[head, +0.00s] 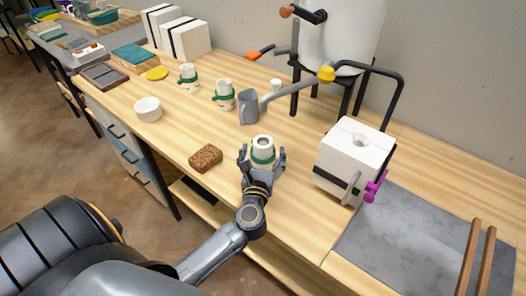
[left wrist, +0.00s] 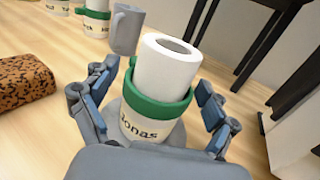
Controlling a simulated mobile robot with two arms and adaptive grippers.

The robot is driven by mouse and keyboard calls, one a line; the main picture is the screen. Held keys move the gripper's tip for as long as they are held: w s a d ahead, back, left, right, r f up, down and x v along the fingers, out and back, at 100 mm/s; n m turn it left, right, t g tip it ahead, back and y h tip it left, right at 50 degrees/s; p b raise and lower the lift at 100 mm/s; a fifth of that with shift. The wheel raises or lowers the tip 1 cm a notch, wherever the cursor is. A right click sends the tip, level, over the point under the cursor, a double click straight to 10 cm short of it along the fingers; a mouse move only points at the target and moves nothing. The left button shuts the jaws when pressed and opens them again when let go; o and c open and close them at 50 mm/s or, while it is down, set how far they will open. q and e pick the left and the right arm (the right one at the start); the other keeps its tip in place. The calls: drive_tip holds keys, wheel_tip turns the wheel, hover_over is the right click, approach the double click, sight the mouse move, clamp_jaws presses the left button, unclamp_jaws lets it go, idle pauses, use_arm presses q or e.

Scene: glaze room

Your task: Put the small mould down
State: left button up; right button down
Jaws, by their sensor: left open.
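The small mould (head: 263,147) is a white cylinder with a hole in its top and a green band around it. In the left wrist view the mould (left wrist: 165,75) carries the name "Jonas" and looks upright on the wooden table (head: 290,205). A grey round patch shows around its foot; I cannot tell if it is a disc or a shadow. My left gripper (head: 262,160) is open, with one finger on each side of the mould. In the left wrist view the fingers stand apart from its sides. My right gripper is not in view.
A brown speckled block (head: 205,158) lies left of the mould. A grey jug (head: 249,108) and two similar banded moulds (head: 224,97) (head: 188,80) stand behind.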

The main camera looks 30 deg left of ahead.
use_arm(q)
drive_tip(key=shift+r, duration=0.2)
drive_tip(key=b+v, duration=0.2)
drive_tip(key=v, duration=0.9)
drive_tip(key=shift+s+d+f, duration=0.1)
drive_tip(key=shift+s, duration=0.05)
drive_tip(key=shift+s+d, duration=0.15)
drive_tip(key=shift+s, duration=0.15)
